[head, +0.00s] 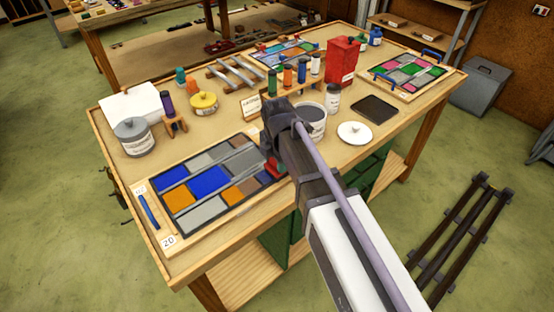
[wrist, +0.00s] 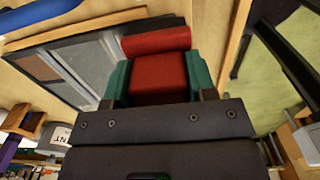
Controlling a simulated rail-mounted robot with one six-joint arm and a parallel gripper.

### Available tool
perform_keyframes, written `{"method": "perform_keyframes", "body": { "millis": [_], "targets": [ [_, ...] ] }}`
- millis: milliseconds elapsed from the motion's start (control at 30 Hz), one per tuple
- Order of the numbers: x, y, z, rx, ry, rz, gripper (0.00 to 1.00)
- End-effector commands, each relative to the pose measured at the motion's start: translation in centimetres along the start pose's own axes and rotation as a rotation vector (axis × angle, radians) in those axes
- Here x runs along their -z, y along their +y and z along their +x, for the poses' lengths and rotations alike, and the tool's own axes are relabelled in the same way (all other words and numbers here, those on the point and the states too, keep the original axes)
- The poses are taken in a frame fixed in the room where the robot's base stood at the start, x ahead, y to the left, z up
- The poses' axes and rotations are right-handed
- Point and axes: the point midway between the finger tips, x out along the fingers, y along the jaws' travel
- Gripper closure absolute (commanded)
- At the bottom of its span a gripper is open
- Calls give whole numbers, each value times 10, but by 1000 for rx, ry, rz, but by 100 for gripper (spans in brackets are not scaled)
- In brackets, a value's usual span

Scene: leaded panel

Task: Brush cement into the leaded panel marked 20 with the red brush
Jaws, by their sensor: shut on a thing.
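The leaded panel (head: 205,172), with blue, orange, grey and brown panes, lies flat in a wooden frame at the table's front left. A card marked 20 (head: 168,242) is at its near left corner. My gripper (wrist: 159,78) is shut on the red brush (wrist: 158,72), between green finger pads. In the head view the red brush (head: 271,168) shows beside my wrist, at the panel's right end. Its bristles are hidden, so I cannot tell whether it touches the panel. Part of the panel (wrist: 85,65) shows at the left of the wrist view.
An open grey pot (head: 311,121) stands right behind my arm, near a white lid (head: 355,133) and a dark tray (head: 374,109). A rack of coloured brushes (head: 292,82) and a red can (head: 342,61) stand behind. A lidded grey tub (head: 133,137) is at left.

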Motion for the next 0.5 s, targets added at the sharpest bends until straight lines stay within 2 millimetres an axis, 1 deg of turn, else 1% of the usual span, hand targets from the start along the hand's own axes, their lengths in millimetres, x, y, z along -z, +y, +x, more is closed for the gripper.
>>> {"method": "perform_keyframes", "body": {
  "millis": [367, 500],
  "targets": [
    [0, 0, 2, 0, 0, 0, 68],
    [0, 8, 1, 0, 0, -1, 68]
  ]
}}
